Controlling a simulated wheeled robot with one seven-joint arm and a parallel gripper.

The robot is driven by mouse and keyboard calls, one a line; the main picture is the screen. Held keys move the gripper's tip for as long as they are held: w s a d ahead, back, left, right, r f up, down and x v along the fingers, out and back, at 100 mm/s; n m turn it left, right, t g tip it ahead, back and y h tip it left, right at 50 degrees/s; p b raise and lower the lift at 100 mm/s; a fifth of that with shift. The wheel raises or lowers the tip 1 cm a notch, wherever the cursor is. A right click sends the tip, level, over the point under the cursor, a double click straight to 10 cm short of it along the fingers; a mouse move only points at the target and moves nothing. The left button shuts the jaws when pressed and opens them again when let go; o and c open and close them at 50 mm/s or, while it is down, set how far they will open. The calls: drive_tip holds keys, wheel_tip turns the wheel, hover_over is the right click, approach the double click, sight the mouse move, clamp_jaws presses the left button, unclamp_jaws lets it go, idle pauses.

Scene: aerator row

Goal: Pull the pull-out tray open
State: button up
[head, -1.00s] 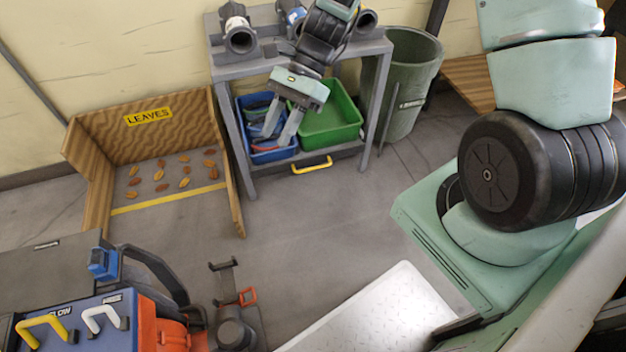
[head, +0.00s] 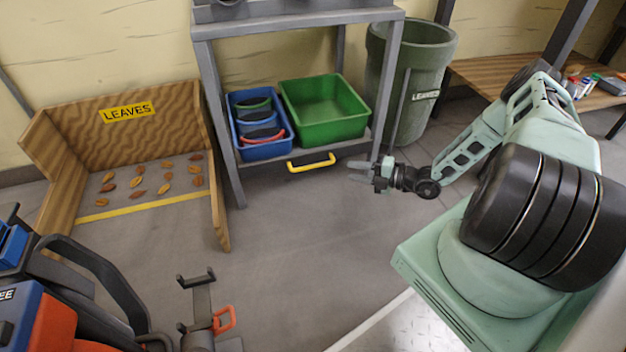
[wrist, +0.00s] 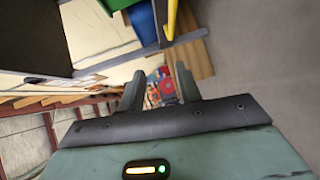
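The pull-out tray (head: 345,154) is under the lower shelf of the grey bench, with its dark front level with the frame. Its yellow handle (head: 311,163) faces the open floor. My gripper (head: 354,170) is low, just right of the handle and apart from it, pointing left. Its two fingers are spread with nothing between them, as the wrist view (wrist: 160,80) also shows. A yellow bar, likely the handle, shows at the top of the wrist view, beyond the fingers. The inside of the tray is hidden.
On the lower shelf stand a green bin (head: 325,108) and a blue bin (head: 262,125) holding smaller coloured bins. A green barrel (head: 410,85) is right of the bench, a wooden leaves bay (head: 120,130) left. The floor before the bench is clear.

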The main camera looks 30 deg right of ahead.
wheel_tip(320, 180, down, 3)
drive_tip(key=d+m+t+h, duration=0.1)
drive_tip(key=d+m, duration=0.1)
drive_tip(key=b, duration=0.9)
approach(313, 166)
drive_tip(key=x, duration=0.6)
drive_tip(key=f+x, duration=0.1)
drive_tip(key=x, duration=0.2)
drive_tip(key=shift+w+d, duration=0.15)
drive_tip(key=shift+w, duration=0.1)
drive_tip(key=shift+w+r, duration=0.15)
drive_tip(key=shift+w, duration=0.3)
drive_tip(key=shift+a, duration=0.25)
clamp_jaws()
